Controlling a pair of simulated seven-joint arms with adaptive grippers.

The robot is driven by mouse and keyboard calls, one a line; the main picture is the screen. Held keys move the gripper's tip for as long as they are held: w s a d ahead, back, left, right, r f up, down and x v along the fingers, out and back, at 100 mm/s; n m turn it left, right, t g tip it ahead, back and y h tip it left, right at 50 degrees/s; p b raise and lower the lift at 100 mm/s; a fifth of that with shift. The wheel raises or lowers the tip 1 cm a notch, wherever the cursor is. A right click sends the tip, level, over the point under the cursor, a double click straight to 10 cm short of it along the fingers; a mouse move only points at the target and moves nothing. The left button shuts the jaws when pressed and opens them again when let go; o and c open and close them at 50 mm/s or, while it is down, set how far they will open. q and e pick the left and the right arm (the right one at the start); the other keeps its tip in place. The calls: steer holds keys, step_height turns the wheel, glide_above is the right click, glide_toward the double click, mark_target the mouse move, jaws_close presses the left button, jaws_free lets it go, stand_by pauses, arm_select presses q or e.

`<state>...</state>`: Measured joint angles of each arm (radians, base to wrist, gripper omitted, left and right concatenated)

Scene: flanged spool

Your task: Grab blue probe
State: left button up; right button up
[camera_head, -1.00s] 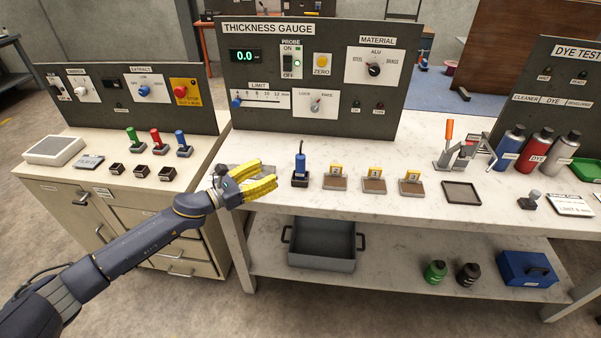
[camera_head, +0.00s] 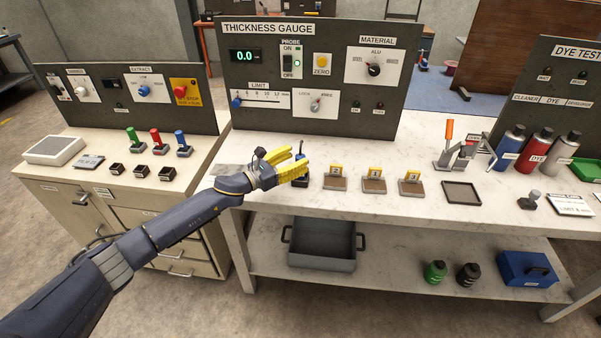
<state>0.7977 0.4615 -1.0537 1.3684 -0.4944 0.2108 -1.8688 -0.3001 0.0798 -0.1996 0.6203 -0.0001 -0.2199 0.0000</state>
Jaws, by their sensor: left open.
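The blue probe (camera_head: 301,172) stands upright in its small dark holder on the white table, below the thickness gauge panel. Its left side and part of its body are hidden behind my gripper's fingers. My left gripper (camera_head: 300,167) has yellow fingers and is open. Its fingertips are at the probe in the picture; whether they touch it or reach around it I cannot tell. My right gripper is not in view.
Several yellow-tagged blocks (camera_head: 374,182) stand to the right of the probe, the nearest close by. Farther right are an orange-handled clamp (camera_head: 447,147) and a dark tray (camera_head: 461,193). The thickness gauge panel (camera_head: 309,70) rises behind. A grey bin (camera_head: 322,246) sits on the lower shelf.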

arm_select(q)
steer(key=shift+x, duration=1.1)
jaws_close()
